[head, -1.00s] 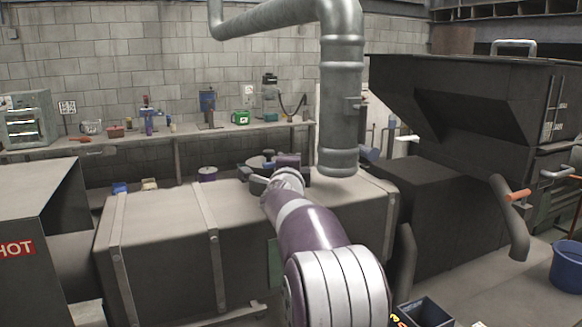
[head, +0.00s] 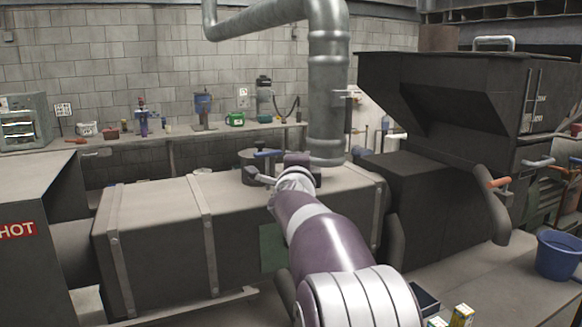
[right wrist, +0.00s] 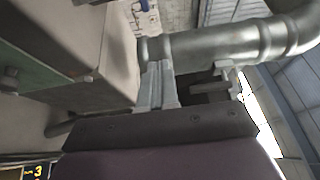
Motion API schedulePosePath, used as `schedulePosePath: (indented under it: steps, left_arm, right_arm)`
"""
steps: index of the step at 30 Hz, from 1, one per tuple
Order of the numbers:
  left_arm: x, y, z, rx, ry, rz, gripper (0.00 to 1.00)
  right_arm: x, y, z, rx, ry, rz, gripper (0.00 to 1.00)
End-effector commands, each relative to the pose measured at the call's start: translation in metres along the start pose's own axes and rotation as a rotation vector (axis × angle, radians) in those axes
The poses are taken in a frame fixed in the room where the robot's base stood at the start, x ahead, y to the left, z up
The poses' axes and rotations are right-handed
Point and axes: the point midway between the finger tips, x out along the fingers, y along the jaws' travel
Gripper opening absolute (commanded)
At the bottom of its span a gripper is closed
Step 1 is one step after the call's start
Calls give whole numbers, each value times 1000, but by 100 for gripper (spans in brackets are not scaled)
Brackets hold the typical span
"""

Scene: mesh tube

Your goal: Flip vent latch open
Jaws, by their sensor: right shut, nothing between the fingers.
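I cannot tell for sure whether this lever is the vent latch. A small bracket (head: 347,97) sticks out from the metal vent pipe (head: 328,110). My right gripper (head: 300,162) is just right of the round fitting, in front of the pipe's lower end; its fingertips are hard to make out there. In the right wrist view my right gripper (right wrist: 156,85) is shut and empty, with the pipe (right wrist: 225,42) beyond. My left gripper is out of view.
A dark hopper (head: 450,90) stands at the right, with an orange-gripped handle (head: 499,183) below it. A blue bucket (head: 560,255) stands at the far right. A cluttered workbench (head: 175,132) runs along the back wall. A box marked HOT (head: 30,250) is at the left.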

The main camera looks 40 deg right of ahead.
Motion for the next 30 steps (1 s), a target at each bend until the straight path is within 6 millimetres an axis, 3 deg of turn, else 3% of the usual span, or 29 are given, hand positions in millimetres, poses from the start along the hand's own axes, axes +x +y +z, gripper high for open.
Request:
schedulePosePath:
  steps: [3,9,30]
  left_arm:
    - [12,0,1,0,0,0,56]
    - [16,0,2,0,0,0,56]
    - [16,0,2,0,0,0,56]
  right_arm:
    - [-21,3,-12,0,1,-1,0]
    - [-41,1,-22,-1,0,0,0]
    - [-44,2,-21,-44,-11,9,0]
